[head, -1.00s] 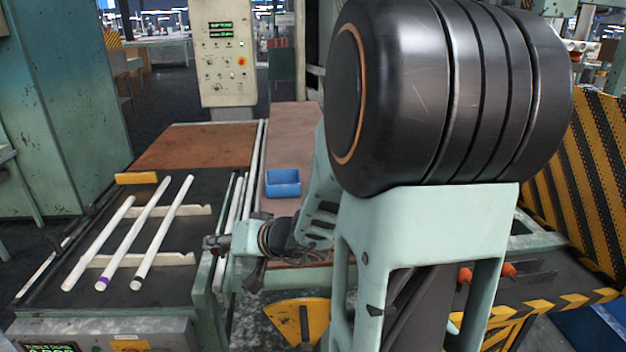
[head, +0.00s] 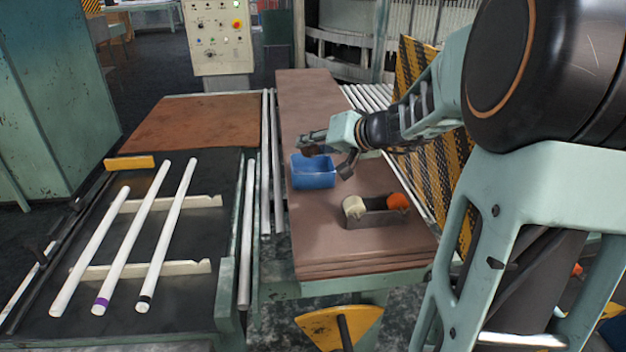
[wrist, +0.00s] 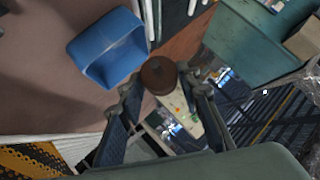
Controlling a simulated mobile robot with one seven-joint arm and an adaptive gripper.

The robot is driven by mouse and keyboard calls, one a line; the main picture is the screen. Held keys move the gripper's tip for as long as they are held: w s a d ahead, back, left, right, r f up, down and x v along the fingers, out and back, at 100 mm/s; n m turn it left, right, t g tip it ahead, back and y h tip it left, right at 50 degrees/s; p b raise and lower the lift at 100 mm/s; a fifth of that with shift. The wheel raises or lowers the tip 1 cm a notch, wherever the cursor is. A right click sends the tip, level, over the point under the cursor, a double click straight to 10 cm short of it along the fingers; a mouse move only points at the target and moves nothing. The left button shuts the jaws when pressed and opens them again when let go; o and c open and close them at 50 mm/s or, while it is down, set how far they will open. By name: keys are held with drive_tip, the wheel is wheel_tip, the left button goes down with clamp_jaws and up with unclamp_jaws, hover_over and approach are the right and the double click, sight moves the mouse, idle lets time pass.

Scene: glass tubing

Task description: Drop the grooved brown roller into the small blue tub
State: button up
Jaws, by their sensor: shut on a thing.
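The small blue tub (head: 313,173) stands on the brown tabletop in the head view, and in the wrist view (wrist: 108,48) it lies just up and left of my fingers. The brown roller (wrist: 158,76) is between my fingertips in the wrist view, its round end showing; its grooves cannot be made out. My gripper (wrist: 160,88) is shut on it. In the head view my gripper (head: 310,148) is above the tub's back edge, with the roller small and dark at its tip. The tub's inside is mostly hidden.
A small grey holder (head: 378,218) with a white roller (head: 354,207) and an orange roller (head: 397,201) is to the right of the tub. White glass tubes (head: 132,238) lie on racks at left. A striped barrier (head: 412,72) stands behind my arm.

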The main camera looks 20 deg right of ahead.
drive_tip(key=w+d+r+b, duration=0.2)
drive_tip(key=w+d+r, duration=0.2)
drive_tip(key=shift+w+r, duration=0.2)
drive_tip(key=shift+w, duration=0.05)
drive_tip(key=shift+f+b, duration=1.15)
drive_tip(key=shift+f, duration=1.7)
drive_tip(key=shift+c, duration=0.2)
drive_tip(key=o, duration=1.2)
drive_tip(key=shift+o, duration=0.2)
drive_tip(key=v, duration=1.2)
drive_tip(key=shift+a, duration=0.15)
